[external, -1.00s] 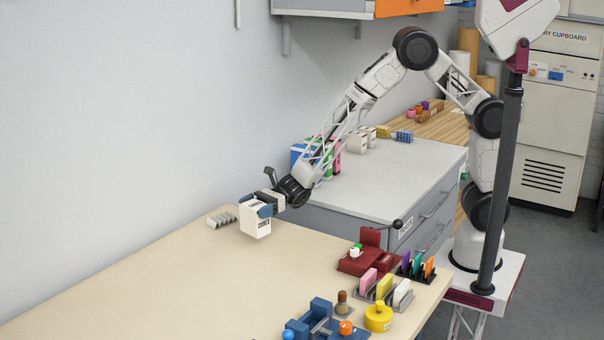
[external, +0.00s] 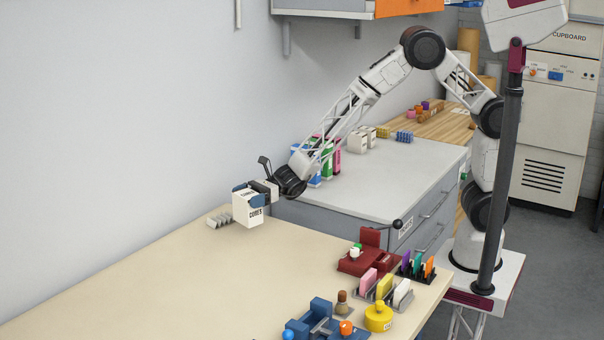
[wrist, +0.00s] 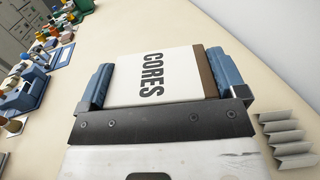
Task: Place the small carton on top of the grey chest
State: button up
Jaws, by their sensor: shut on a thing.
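The small white carton (external: 248,209), marked "CORES", is between the blue fingers of my gripper (external: 250,191). In the wrist view the carton (wrist: 160,76) fills the space between both fingers of my gripper (wrist: 158,84), with one finger on each side. It is over the far left part of the beige bench; I cannot tell whether its bottom touches the bench. The grey chest (external: 400,178) stands to the right of the carton, with a light flat top and drawers. Much of its top is bare.
Blue, green and pink boxes (external: 327,165) and small white cartons (external: 360,141) stand at the chest's back. A grey ridged rack (external: 220,221) lies beside the held carton. A red fixture (external: 368,254), colored card racks and a blue fixture (external: 322,318) occupy the bench's right side.

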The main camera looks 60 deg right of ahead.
jog(key=w+r+t, duration=0.1)
jog(key=r, duration=0.2)
jog(key=w+r+m+t, duration=0.1)
jog(key=w+r, duration=0.1)
jog(key=r, duration=0.1)
jog(key=w+r+m+t+h, duration=0.1)
jog(key=r, duration=0.2)
jog(key=shift+w+a+r, duration=0.2)
jog(key=shift+a+r, duration=0.1)
jog(key=shift+a, duration=0.1)
jog(key=w+d+r+m+t+h, duration=0.1)
jog(key=d+r+m+t+h, duration=0.1)
jog(key=r, duration=1.2)
jog(key=d+r+m+t+h, duration=0.2)
jog(key=d+r+m+t, duration=0.1)
jog(key=r, duration=1.1)
jog(key=shift+w+r+t+h, duration=0.15)
jog(key=shift+w+t+h, duration=0.25)
jog(key=shift+t, duration=0.3)
